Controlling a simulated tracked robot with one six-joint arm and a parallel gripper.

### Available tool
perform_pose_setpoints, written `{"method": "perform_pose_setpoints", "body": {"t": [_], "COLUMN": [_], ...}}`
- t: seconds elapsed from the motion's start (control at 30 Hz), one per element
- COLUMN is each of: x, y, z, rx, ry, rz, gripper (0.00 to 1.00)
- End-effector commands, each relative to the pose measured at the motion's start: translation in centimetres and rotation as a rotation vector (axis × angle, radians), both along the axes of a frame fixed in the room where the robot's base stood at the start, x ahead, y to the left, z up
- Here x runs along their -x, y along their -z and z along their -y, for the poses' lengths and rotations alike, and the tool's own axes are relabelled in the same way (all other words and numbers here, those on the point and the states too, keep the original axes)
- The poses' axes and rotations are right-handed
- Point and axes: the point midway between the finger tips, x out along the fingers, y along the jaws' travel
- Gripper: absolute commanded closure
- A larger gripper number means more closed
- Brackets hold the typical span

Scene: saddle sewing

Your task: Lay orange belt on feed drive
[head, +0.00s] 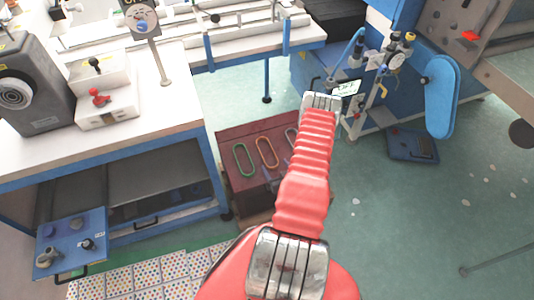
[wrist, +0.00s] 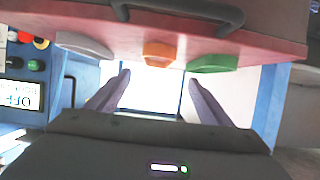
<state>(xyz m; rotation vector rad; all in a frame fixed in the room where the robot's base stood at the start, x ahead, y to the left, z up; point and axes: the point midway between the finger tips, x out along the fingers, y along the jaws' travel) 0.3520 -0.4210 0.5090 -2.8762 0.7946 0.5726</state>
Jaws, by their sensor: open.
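The orange belt (head: 266,152) is a narrow loop lying on a dark red chest (head: 232,188), between a green belt (head: 244,160) and a pale grey belt (head: 290,136) partly hidden by my arm. In the wrist view the orange belt (wrist: 160,52) shows edge-on at the top, beyond my fingertips. My gripper (wrist: 158,78) is open and empty, apart from the belts. I cannot tell for sure which machine part is the feed drive.
A blue machine with gauges (head: 397,62) and a rounded blue guard (head: 441,95) stands at the right. A workbench (head: 160,110) carrying grey equipment is at the left. A blue panel with knobs (head: 72,245) is at the lower left. Green floor (head: 400,220) is open at the right.

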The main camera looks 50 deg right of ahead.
Motion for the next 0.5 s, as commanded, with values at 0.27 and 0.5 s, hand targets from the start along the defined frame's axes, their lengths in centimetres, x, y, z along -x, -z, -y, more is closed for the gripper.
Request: {"method": "perform_pose_setpoints", "body": {"t": [0.27,0.5], "x": [-3.6,-5.2], "y": [1.7,2.4], "z": [2.0,3.0], "rx": [0.001,0.0], "ry": [-0.004,-0.003], "rz": [0.0,0.0], "gripper": [0.27,0.27]}}
